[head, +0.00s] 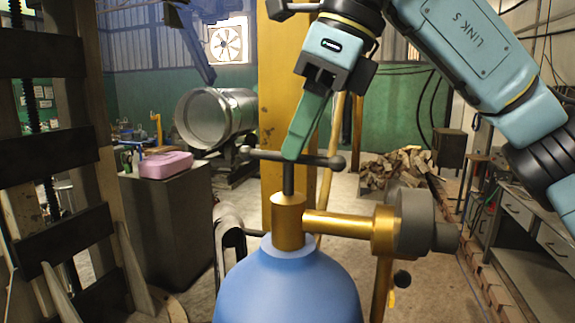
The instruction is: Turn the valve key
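The valve key (265,154) is a dark T-shaped bar with ball ends. It lies nearly level across the picture, on a stem that rises from a brass valve (288,222) on top of a blue cylinder (288,287). My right gripper (295,152) comes down from above in the head view. Its long green fingers slant down to the middle of the bar, and a fingertip overlaps the bar in front. One finger largely covers the other, so the gap between them and any hold on the bar cannot be made out. My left gripper is not in view.
A brass side pipe (338,224) runs right from the valve to a round grey fitting (413,222). A yellow column (272,90) stands behind the key. A dark box (165,225) with a pink case (166,165) on it is at left. A bench (520,240) is at right.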

